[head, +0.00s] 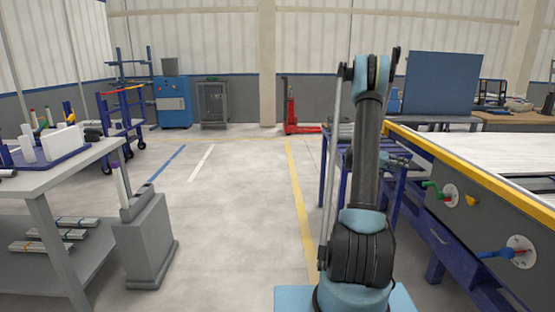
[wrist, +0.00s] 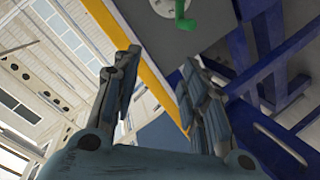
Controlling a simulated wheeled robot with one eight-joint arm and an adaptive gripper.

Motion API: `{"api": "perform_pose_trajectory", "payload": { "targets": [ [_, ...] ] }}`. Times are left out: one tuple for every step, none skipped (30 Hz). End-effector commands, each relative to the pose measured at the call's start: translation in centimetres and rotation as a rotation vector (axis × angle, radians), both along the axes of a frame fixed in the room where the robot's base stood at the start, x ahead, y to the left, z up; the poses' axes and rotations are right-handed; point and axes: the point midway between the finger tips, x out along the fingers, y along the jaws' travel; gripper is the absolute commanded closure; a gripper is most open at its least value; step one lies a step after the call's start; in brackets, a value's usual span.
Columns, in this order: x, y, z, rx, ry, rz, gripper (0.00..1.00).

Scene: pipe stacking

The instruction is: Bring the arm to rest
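My arm (head: 368,160) rises upright from its base right of centre in the head view and bends over at the top. My gripper (wrist: 160,60) shows in the wrist view with its two grey fingers spread apart and nothing between them. In the head view the gripper is mostly hidden by the arm, so its exact place there is hard to tell. In the wrist view a green handle (wrist: 184,16) on a grey panel is beyond the fingertips, and they look apart from it.
A workbench with a yellow edge (head: 460,170) stands close on the right, with a green handle (head: 432,186) and a blue handle (head: 500,252). A grey table (head: 50,180) and a grey block (head: 145,240) holding a pipe (head: 121,182) stand left. The floor (head: 230,230) between is clear.

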Motion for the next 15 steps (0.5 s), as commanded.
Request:
{"api": "perform_pose_trajectory", "payload": {
  "targets": [
    [-0.7,0.8,1.0,0.023,0.007,0.008,0.6],
    [-1.0,1.3,1.5,0.037,0.012,0.012,0.6],
    [-1.5,1.9,2.1,0.055,0.018,0.019,0.6],
    [-1.8,2.3,2.6,0.07,0.023,0.023,0.6],
    [-2.2,2.8,3.0,0.084,0.027,0.029,0.6],
    [-2.8,3.5,3.5,0.102,0.033,0.035,0.6],
    [-3.1,3.9,3.9,0.116,0.039,0.041,0.6],
    [-3.6,4.4,4.3,0.131,0.044,0.046,0.6],
    [-4.2,5.0,4.8,0.149,0.049,0.053,0.6],
    [-4.6,5.5,5.2,0.164,0.055,0.059,0.6],
    [-5.1,6.0,5.6,0.177,0.06,0.063,0.6],
    [-5.8,6.7,6.0,0.197,0.065,0.071,0.6],
    [-6.3,7.2,6.3,0.209,0.071,0.077,0.6],
    [-6.8,7.7,6.6,0.225,0.076,0.084,0.6],
    [-7.5,8.4,7.0,0.243,0.083,0.091,0.6]
  ]
}}
